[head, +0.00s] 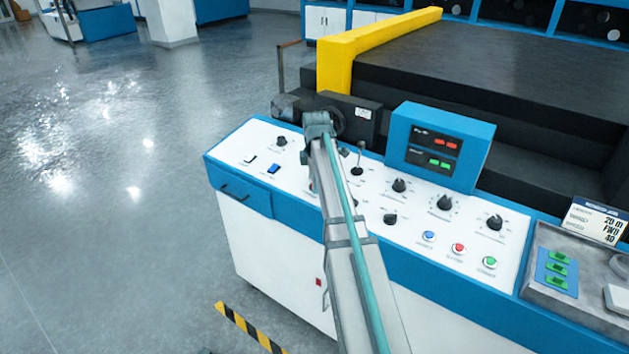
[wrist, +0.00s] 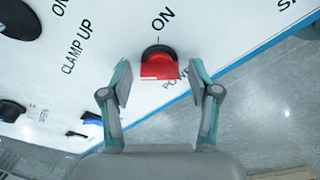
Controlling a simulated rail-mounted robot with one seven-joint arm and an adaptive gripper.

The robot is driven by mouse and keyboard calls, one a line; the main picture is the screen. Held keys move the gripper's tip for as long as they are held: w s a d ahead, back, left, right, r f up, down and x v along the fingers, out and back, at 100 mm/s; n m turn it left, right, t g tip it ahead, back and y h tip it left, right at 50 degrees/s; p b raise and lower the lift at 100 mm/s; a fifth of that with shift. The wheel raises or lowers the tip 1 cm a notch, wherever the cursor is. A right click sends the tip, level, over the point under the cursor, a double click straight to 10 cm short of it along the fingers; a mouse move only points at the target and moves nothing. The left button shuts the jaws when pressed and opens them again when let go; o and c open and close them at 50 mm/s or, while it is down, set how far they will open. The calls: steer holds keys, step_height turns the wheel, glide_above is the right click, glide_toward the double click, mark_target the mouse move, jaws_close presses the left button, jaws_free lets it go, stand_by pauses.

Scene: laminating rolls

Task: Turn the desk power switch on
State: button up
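The power switch (wrist: 160,68) is a red lever or rocker in a round black mount on the white panel, seen in the wrist view. An "ON" label stands above it, and a partly covered "POWER" label is below right. The red part faces away from the "ON" mark. My gripper (wrist: 160,80) is open and empty, with one finger on each side of the red part. I cannot tell whether either finger touches it. In the head view my arm hides the gripper's fingers and most of that panel area.
The desk (head: 300,165) has several black knobs, an upright lever (head: 359,158), coloured buttons (head: 458,248) and a blue display box (head: 440,145). Open floor (head: 120,200) lies left.

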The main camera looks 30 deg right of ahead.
steer(key=c, duration=0.9)
steer(key=shift+m, duration=0.3)
steer(key=m, duration=0.3)
steer(key=shift+s+m+t, duration=0.1)
steer(key=shift+m+t, duration=0.2)
steer(key=m, duration=0.4)
steer(key=shift+h, duration=0.3)
steer(key=m, duration=0.5)
steer(key=shift+a+h, duration=0.1)
steer(key=shift+h, duration=0.2)
steer(key=m, duration=0.4)
steer(key=shift+m+h, duration=0.3)
